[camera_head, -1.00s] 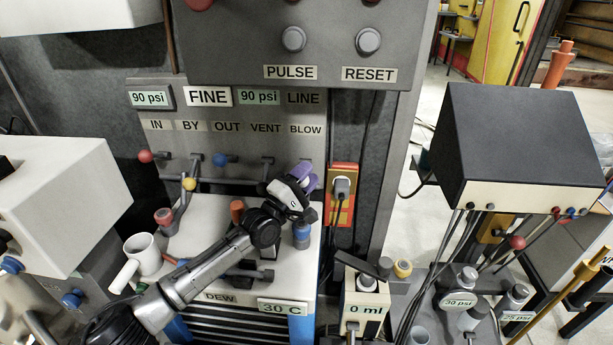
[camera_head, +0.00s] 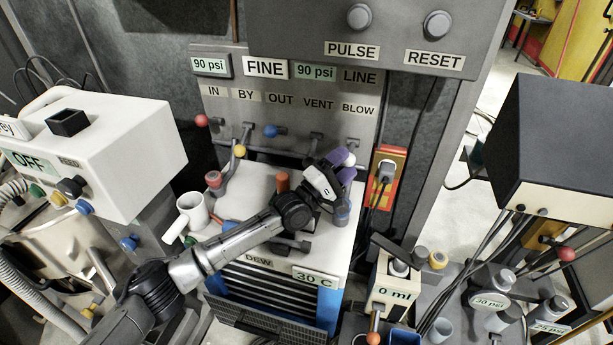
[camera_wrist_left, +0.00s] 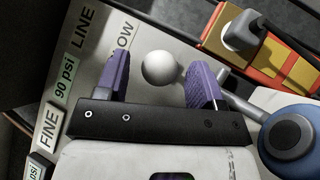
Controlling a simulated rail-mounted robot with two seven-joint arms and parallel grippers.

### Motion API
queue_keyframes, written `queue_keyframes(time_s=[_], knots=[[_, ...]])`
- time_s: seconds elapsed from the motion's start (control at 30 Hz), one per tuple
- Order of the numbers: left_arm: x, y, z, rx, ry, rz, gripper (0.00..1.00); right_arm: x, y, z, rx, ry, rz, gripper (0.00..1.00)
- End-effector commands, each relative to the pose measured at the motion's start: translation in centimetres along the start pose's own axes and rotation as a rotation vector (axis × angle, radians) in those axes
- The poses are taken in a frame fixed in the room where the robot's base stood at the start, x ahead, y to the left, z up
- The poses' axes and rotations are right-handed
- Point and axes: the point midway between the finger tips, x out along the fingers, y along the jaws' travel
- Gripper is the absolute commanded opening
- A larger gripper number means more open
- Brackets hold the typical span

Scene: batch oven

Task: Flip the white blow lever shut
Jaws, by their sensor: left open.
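The white ball knob of the blow lever (camera_wrist_left: 163,69) sits between the two purple fingers of my left gripper (camera_wrist_left: 160,84) in the left wrist view. A gap shows on both sides of it, so the open fingers do not grip it. In the head view the white knob (camera_head: 349,159) peeks out at the fingertips of my left gripper (camera_head: 342,167), below the BLOW label (camera_head: 358,109). The lever's stem is mostly hidden by the gripper. My right gripper is not in view.
Levers with red (camera_head: 201,120), blue (camera_head: 270,131) and yellow (camera_head: 240,151) knobs stand left along the panel. An orange socket with a plug (camera_head: 387,173) is close right of my gripper.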

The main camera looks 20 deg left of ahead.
Motion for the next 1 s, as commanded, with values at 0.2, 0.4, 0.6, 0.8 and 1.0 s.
queue_keyframes(time_s=[0.2, 0.4, 0.6, 0.8, 1.0], knots=[[-4.6, 1.9, 0.1, -0.001, 0.001, -0.004, 0.62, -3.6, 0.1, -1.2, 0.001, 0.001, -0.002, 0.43], [-8.3, 3.4, 0.3, 0.001, 0.0, -0.004, 0.62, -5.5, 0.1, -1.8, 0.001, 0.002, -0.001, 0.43], [-10.9, 4.2, 0.4, 0.0, 0.001, -0.003, 0.62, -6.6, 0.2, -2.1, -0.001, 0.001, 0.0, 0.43], [-12.3, 4.6, 0.5, 0.0, 0.0, -0.002, 0.62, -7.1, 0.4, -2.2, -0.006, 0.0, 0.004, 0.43], [-12.6, 4.7, 0.5, 0.0, 0.0, -0.001, 0.62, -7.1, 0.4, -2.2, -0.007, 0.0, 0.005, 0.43]])
